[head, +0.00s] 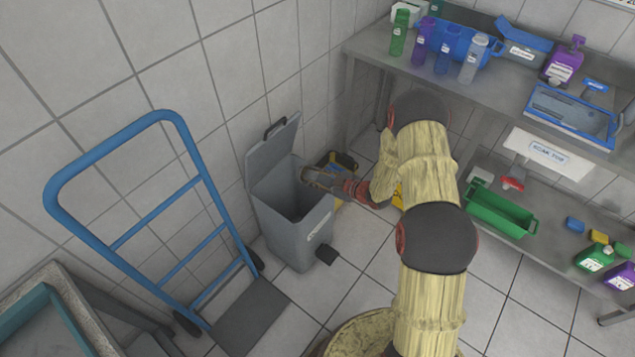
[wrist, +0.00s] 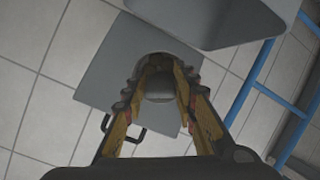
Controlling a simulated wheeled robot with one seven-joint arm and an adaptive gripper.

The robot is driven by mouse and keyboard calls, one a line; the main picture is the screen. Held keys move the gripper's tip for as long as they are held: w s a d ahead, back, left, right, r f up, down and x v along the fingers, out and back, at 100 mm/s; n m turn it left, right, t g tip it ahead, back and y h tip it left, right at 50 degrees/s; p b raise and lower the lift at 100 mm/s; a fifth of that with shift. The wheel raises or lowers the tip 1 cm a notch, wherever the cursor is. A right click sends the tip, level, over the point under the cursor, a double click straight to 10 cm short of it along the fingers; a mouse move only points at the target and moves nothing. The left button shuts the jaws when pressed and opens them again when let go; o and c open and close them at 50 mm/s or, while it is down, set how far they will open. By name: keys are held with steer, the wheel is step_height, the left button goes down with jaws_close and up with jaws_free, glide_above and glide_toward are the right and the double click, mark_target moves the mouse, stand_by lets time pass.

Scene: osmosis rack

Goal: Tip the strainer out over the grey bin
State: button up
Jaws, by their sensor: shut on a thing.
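The grey bin (head: 298,222) stands on the floor by the tiled wall, its lid (head: 274,151) tipped up against the wall. My gripper (head: 330,183) is above the right side of the bin's open mouth, reaching in from the right. It is shut on the strainer, whose small grey rounded part (wrist: 160,88) shows between the fingers in the wrist view. The strainer's bowl and any contents are not clear, and its tilt cannot be told. The wrist view also shows the grey lid (wrist: 95,75) behind the fingers and the bin body (wrist: 215,22) at the top.
A blue hand truck (head: 150,235) leans left of the bin. A steel bench (head: 500,110) with bottles and trays stands at the right, with a green tray (head: 500,213) on its lower shelf. A yellow item (head: 340,165) sits behind the bin.

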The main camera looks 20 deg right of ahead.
steer(key=shift+w+a+f+t+y+b, duration=0.25)
steer(key=shift+f+t+b, duration=0.35)
steer(key=shift+b, duration=0.95)
steer(key=shift+w+a+f+t+y+b, duration=0.15)
steer(key=shift+f+t+y+b, duration=0.4)
steer(key=shift+b, duration=1)
steer(key=shift+w+a+f+t+y+b, duration=0.15)
steer(key=shift+w+f+t+y+b, duration=0.15)
steer(key=shift+f+t+y, duration=0.25)
steer(key=shift+w+a+f+t+y+b, duration=0.25)
steer(key=shift+f+t+y, duration=0.15)
steer(key=shift+f+t, duration=0.35)
steer(key=shift+w+a+f+t+y+b, duration=0.1)
steer(key=shift+w+f+t+y+b, duration=0.2)
steer(key=shift+f+t+y, duration=0.25)
